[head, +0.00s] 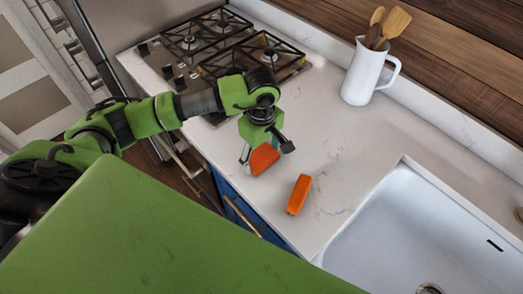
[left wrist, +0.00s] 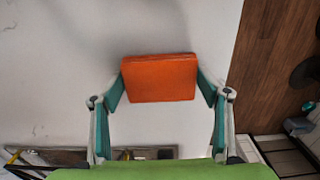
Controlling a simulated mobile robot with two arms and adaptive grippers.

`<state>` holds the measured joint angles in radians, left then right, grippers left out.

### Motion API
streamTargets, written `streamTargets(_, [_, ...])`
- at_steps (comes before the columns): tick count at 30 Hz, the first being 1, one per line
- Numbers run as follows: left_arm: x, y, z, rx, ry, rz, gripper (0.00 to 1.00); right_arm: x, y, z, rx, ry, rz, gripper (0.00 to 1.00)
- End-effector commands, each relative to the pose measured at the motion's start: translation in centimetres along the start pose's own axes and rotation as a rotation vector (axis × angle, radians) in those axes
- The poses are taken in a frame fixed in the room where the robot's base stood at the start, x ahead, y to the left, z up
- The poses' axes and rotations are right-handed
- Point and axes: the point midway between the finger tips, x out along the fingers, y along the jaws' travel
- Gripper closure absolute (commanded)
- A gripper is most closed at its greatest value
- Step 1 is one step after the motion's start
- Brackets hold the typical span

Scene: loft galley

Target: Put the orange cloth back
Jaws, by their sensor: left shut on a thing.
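My left gripper (head: 265,150) points down over the pale counter near its front edge. It is shut on a folded orange cloth (head: 263,160). In the left wrist view the cloth (left wrist: 160,78) is a flat orange block between the two teal finger pads of the left gripper (left wrist: 161,84), one at each side. I cannot tell whether the cloth touches the counter or hangs just above it. A second orange, block-shaped item (head: 299,195) lies on the counter to the right of the gripper, apart from it. My right gripper is not in view.
A gas hob (head: 225,45) with black grates lies behind my left arm. A white jug (head: 369,72) with wooden utensils stands at the back. A white sink (head: 430,225) is at the right. The counter (head: 335,130) between jug and sink is clear.

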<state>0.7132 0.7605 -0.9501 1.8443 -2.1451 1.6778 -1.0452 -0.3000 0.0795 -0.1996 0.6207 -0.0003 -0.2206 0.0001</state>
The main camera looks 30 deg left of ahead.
Motion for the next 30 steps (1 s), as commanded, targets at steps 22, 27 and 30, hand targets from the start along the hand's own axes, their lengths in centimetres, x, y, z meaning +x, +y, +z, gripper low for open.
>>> streamTargets(22, [-0.3,0.1,0.0,-0.001,0.0,0.004,0.15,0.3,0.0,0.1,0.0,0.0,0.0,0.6])
streamTargets(27, [-2.6,0.2,-0.1,0.001,0.002,0.008,0.15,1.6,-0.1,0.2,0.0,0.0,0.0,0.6])
streamTargets(30, [-4.8,0.2,-0.1,0.0,0.003,0.01,0.15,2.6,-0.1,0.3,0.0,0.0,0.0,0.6])
